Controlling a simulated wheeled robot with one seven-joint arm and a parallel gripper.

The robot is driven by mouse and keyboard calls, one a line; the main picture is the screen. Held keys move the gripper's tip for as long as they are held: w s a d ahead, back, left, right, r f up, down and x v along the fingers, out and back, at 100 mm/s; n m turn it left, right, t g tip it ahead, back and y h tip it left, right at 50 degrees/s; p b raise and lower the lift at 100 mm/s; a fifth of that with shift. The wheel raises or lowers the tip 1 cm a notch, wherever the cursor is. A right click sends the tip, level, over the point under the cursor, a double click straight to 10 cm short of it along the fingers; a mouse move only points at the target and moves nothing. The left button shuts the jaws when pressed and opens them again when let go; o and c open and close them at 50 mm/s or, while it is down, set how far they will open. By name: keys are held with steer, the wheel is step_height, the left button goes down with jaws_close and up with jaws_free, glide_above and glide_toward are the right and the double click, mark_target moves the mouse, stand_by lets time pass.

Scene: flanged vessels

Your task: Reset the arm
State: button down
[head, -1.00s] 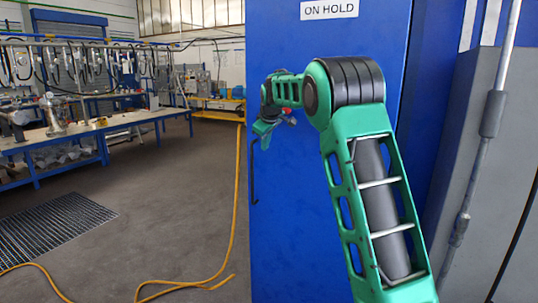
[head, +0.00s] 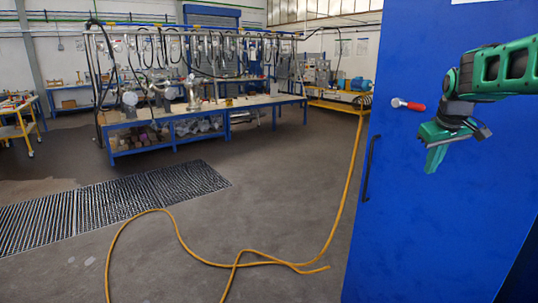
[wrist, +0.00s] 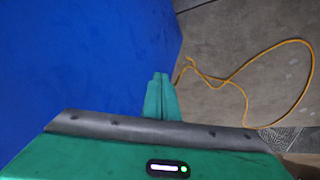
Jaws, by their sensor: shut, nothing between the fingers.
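My green arm reaches in from the right edge of the head view, in front of a blue door or panel (head: 420,235). My gripper (head: 433,168) hangs from its end with the fingers pointing down and is empty. In the wrist view my gripper (wrist: 160,78) shows its two green fingers pressed together, with nothing between them. The blue surface (wrist: 75,60) fills the left of that view. I cannot tell the exact gap between the gripper and the blue surface.
A red and silver handle-like part (head: 408,104) shows against the blue panel, beside a black pull handle (head: 371,168). A yellow hose (head: 345,200) winds across the floor by a metal grate (head: 120,195). A long workbench (head: 180,133) stands behind.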

steer(key=s+a+f+m+g, duration=0.1)
steer(key=s+f, duration=0.4)
steer(key=s, duration=0.8)
steer(key=s+a+f+m+g+y, duration=0.1)
steer(key=s+a+f+m+g, duration=0.1)
steer(key=s, duration=1.1)
steer(key=s+a+f+m+g+y, duration=0.1)
steer(key=s+a+f+m, duration=0.2)
steer(key=s+f, duration=0.4)
steer(key=s+m, duration=0.1)
steer(key=s, duration=0.5)
steer(key=shift+a+f+m, duration=0.2)
steer(key=shift+f+m, duration=0.1)
steer(key=shift+f, duration=0.05)
steer(key=shift+w+f+g, duration=0.25)
steer(key=shift+w+g, duration=0.05)
steer(key=shift+w, duration=0.25)
